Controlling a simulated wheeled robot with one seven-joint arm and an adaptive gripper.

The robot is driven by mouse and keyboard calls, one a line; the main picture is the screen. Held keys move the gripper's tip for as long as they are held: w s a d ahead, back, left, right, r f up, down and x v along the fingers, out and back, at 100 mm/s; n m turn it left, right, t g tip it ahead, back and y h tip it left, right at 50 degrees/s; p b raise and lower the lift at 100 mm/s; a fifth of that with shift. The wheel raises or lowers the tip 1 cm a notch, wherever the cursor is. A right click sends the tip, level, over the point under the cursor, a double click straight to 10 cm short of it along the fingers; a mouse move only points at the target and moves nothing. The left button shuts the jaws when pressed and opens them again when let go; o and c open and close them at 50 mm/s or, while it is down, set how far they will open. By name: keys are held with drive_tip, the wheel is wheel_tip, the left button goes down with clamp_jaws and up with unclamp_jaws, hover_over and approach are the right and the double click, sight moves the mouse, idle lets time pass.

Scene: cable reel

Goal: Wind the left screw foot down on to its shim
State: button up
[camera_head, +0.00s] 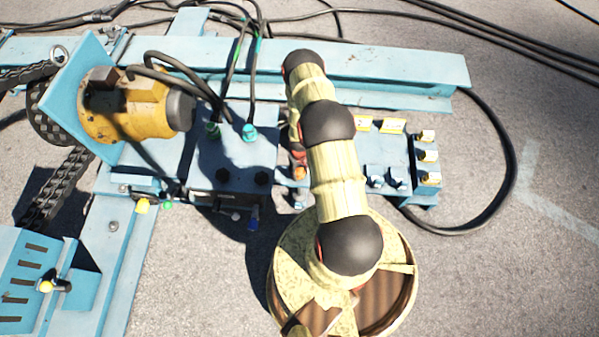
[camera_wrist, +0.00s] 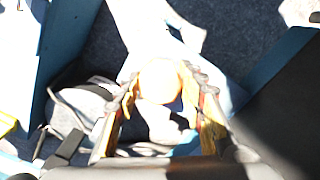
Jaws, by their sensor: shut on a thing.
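In the wrist view, the two fingers of my gripper (camera_wrist: 163,95) close from both sides on a round, pale yellow top (camera_wrist: 160,78), which I take for the left screw foot. Strong light washes out its surface, so thread and tilt cannot be read. In the head view, my gripper (camera_head: 298,172) is small and mostly behind my own arm, at the right side of the blue valve block. An orange part shows there. The shim cannot be made out in either view.
A blue block (camera_head: 235,150) with hoses on top stands just left of my gripper. A yellow motor (camera_head: 125,105) sits farther left. A blue panel with small knobs (camera_head: 395,165) is at the right. A blue beam (camera_head: 400,70) runs behind. Black cable (camera_head: 512,150) loops at the right.

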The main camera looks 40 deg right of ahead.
sight(299, 171)
drive_tip(key=o, duration=1.1)
wheel_tip(299, 171, up, 12)
idle(0.5)
